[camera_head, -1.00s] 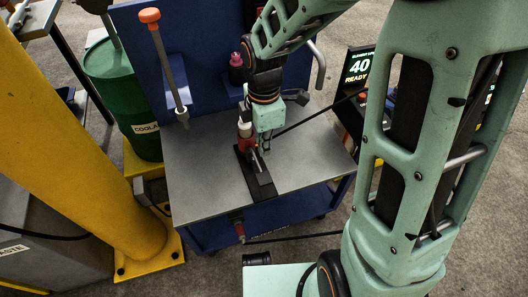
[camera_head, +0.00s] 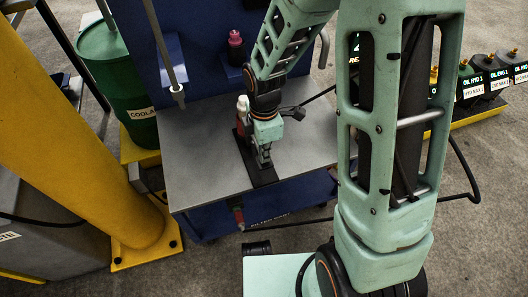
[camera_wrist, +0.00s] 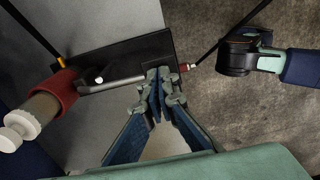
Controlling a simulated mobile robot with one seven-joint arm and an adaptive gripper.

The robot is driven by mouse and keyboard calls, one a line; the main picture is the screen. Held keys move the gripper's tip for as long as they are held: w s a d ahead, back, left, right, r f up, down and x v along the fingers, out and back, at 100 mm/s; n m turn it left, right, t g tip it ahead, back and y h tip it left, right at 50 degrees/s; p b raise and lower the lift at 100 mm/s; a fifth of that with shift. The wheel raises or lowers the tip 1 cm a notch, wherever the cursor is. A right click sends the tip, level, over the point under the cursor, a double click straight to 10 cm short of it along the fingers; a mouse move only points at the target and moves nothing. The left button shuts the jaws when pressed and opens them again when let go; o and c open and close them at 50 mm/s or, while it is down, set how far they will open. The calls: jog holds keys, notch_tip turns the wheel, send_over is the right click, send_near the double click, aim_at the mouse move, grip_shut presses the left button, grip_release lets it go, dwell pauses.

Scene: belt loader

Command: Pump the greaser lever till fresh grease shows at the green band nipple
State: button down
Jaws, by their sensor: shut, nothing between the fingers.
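The greaser has a red body (camera_wrist: 52,90) with a white cap and sits on a black base plate (camera_head: 262,176) on the grey bench top. Its grey lever (camera_wrist: 115,83) lies along the plate in the wrist view, running from the red body toward my fingertips. My gripper (camera_wrist: 160,82) is shut and empty at the lever's free end, over the plate; whether it touches the lever I cannot tell. No green band nipple can be made out.
A yellow post (camera_head: 75,140) and green drum (camera_head: 118,80) are at left, labelled oil containers (camera_head: 480,80) at right.

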aim_at(265, 165)
jog(key=f+b, duration=0.1)
jog(key=f, duration=0.2)
jog(key=s+f+b, duration=0.1)
jog(key=f, duration=0.1)
jog(key=shift+s+d+f, duration=0.15)
jog(key=shift+f, duration=0.25)
jog(key=shift+s, duration=0.1)
jog(key=shift+r, duration=0.1)
jog(key=shift+r+p, duration=0.25)
jog(key=shift+p, duration=0.1)
jog(key=s+r+p, duration=0.2)
jog(key=r+p, duration=0.1)
jog(key=r, duration=0.3)
jog(key=s+d+r+p, duration=0.1)
jog(key=s+r+p, duration=0.1)
jog(key=r, duration=0.4)
jog(key=shift+d+r+p, duration=0.2)
jog(key=shift+r+p, duration=0.2)
jog(key=shift+p, duration=0.45)
